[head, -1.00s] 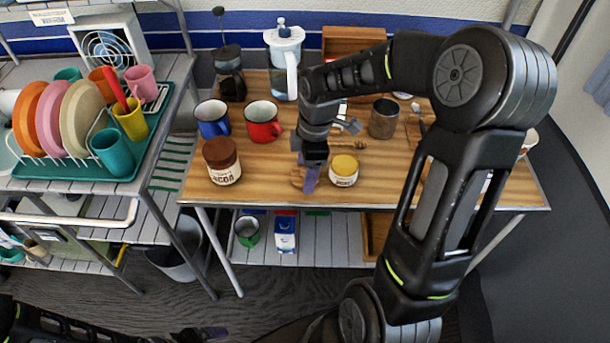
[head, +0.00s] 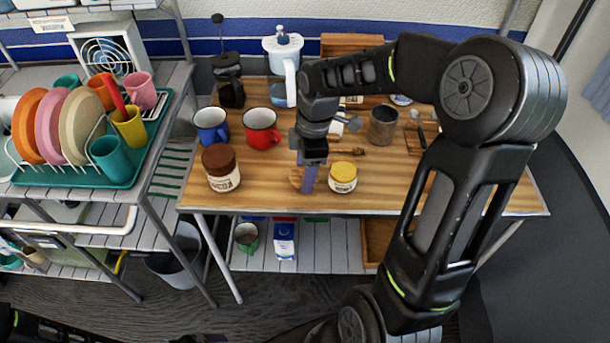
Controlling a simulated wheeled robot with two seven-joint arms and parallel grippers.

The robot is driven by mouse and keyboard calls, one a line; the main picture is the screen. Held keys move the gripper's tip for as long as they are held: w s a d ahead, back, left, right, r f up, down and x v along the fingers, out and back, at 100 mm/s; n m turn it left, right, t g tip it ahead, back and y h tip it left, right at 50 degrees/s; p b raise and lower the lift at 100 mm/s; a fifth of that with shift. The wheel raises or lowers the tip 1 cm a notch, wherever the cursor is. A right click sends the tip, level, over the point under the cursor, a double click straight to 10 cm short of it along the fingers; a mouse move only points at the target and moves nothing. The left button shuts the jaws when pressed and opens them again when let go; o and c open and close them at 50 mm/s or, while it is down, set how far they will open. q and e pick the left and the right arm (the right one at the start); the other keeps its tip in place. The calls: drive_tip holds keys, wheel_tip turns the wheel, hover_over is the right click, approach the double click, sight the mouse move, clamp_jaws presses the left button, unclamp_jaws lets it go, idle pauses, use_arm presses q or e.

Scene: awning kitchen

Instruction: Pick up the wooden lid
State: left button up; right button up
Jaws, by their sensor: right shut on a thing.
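The wooden lid (head: 296,179) shows as a small round light-brown piece near the front edge of the wooden table, between the cocoa jar and the yellow-lidded jar. My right gripper (head: 309,180) points down from above and is shut on the lid. Its fingers hide part of the lid, and I cannot tell whether the lid is clear of the tabletop. My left gripper (head: 204,339) shows only partly at the bottom edge of the head view, low and away from the table, and its jaw state is unclear.
The cocoa jar (head: 222,168) stands left of the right gripper and the yellow-lidded jar (head: 343,178) close on its right. A blue mug (head: 211,126), a red mug (head: 262,127) and a metal canister (head: 382,126) stand behind. Bare tabletop lies right of the yellow-lidded jar.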

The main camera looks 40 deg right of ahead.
wheel_tip(320, 180, up, 8)
drive_tip(key=shift+f, duration=0.25)
use_arm(q)
drive_tip(key=shift+r, duration=0.15)
idle(0.4)
